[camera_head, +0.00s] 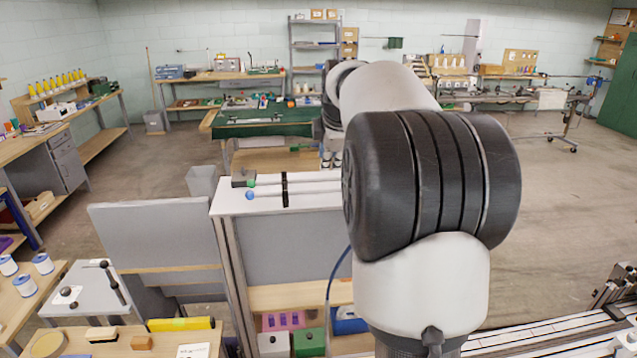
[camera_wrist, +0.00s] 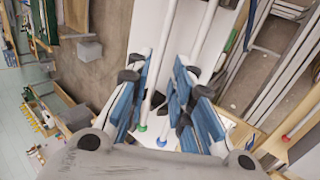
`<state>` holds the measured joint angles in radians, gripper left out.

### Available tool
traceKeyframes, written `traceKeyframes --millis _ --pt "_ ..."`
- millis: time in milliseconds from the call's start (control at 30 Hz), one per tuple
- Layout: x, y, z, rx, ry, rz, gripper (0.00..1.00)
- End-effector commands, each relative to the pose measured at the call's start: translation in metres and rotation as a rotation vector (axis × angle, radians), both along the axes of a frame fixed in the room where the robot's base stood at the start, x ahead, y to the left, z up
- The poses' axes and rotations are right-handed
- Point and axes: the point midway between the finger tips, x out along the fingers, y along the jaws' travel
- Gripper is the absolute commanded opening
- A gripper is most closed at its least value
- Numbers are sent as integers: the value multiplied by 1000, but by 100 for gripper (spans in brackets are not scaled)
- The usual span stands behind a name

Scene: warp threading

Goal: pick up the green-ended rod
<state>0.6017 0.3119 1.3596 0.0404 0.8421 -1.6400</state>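The green-ended rod (camera_head: 263,183) lies along the white bench top (camera_head: 228,206), with its green tip at the left in the head view. In the wrist view its green tip (camera_wrist: 142,128) shows between my fingers. A second rod with a blue ball end (camera_head: 250,195) lies beside it; its blue end also shows in the wrist view (camera_wrist: 162,142). A black support (camera_head: 285,190) crosses both rods. My gripper (camera_wrist: 160,68) is open, its blue-padded fingers spread on either side of the view of the rods. The head view hides my gripper behind my arm.
A grey bin (camera_head: 202,181) is behind the bench at left. A grey panel (camera_head: 155,236) stands left of the bench. Shelves below hold a green bin (camera_head: 309,342) and other bins.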

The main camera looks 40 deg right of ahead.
Motion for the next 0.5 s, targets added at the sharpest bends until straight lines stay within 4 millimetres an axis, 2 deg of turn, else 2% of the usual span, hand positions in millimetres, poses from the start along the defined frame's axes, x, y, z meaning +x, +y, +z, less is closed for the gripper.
traceKeyframes --millis 33,200,500 --pt "6 -3 -11 1 2 0 21" --pt "19 -11 -32 1 1 0 21" --pt "29 -15 -47 0 0 0 21"
